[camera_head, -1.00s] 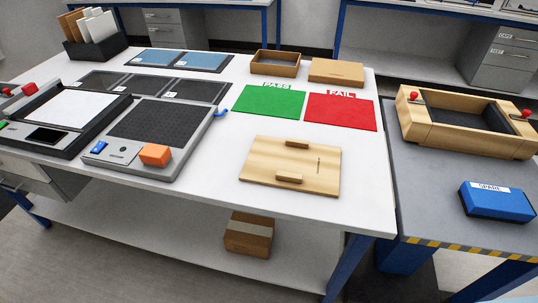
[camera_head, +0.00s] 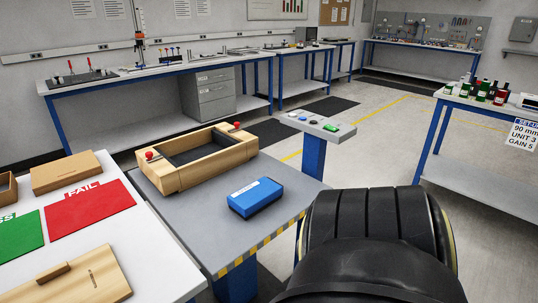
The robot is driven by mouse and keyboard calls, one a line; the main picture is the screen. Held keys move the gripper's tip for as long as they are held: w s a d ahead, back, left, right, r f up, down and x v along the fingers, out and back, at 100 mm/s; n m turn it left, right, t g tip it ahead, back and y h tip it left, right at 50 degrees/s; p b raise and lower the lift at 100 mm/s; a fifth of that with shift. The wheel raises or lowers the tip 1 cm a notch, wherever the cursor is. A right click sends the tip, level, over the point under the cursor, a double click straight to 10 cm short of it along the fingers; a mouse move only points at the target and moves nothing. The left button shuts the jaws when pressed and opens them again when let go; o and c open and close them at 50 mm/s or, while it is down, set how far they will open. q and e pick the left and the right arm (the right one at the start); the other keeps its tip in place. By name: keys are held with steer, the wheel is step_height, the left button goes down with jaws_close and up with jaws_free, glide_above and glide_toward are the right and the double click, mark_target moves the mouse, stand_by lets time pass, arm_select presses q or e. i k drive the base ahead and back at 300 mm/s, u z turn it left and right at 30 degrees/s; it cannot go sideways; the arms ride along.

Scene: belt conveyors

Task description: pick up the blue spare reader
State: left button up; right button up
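The blue spare reader (camera_head: 256,198) is a blue box with a white label strip on its top. It lies flat on the grey side table (camera_head: 210,222), near the table's yellow-and-black striped front edge. Nothing touches it. A black, rounded part of my own arm fills the lower right of the head view, to the right of the reader and close to the camera. Neither gripper's fingers show in the head view.
A wooden frame fixture (camera_head: 222,166) with red knobs stands behind the reader. A pedestal with buttons (camera_head: 316,125) stands at the table's back right. The white table at left holds a red FAIL mat (camera_head: 90,208), a green mat (camera_head: 20,238) and a wooden board (camera_head: 75,280).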

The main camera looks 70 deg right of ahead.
mark_target(247, 202)
steer(key=z, duration=2.2)
